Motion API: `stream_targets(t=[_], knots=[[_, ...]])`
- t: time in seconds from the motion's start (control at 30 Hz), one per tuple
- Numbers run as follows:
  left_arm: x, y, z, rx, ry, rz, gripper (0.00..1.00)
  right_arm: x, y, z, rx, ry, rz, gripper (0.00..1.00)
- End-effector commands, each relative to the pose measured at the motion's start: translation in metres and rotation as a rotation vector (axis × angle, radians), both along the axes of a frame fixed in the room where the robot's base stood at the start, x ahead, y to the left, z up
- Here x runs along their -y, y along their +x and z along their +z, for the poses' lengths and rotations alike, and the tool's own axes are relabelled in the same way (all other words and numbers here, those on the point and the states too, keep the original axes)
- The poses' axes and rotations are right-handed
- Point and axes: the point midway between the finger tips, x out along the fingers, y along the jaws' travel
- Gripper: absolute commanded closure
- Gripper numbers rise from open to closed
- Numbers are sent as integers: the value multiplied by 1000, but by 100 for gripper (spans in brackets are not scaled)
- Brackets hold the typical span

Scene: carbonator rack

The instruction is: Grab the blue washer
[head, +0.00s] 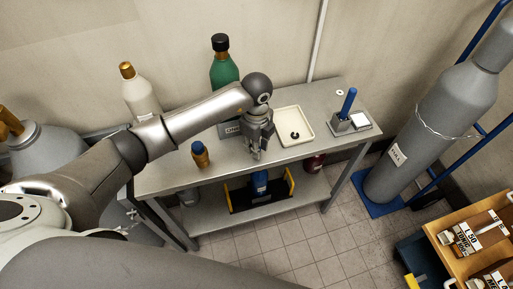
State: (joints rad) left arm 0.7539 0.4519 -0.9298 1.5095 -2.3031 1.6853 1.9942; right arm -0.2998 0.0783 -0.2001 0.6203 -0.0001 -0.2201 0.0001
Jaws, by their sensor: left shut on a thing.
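My left gripper (257,154) is over the metal bench, just left of the cream tray (309,123), pointing down. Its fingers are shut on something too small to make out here. No blue washer can be clearly seen. A dark ring-like piece (295,135) lies in the tray, and its exact colour and number of parts are hard to tell. My right gripper is not in view.
A grey gas cylinder (430,125) stands right. A wooden crate (448,227) is lower right.

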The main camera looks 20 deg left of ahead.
Motion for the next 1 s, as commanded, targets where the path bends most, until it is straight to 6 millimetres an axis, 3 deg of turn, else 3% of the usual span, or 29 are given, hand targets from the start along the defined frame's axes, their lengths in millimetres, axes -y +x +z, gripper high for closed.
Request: stream_targets(t=[0.33, 0.5, 0.83, 1.0], knots=[[0, 1, 10, 3, -1, 0, 87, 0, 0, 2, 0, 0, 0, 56], [1, 2, 38, 7, -1, -1, 87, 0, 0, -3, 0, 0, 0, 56], [4, -52, 97, 7, -1, -5, 87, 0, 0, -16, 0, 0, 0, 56], [5, -86, 113, 6, 1, -4, 87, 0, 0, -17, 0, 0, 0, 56]])
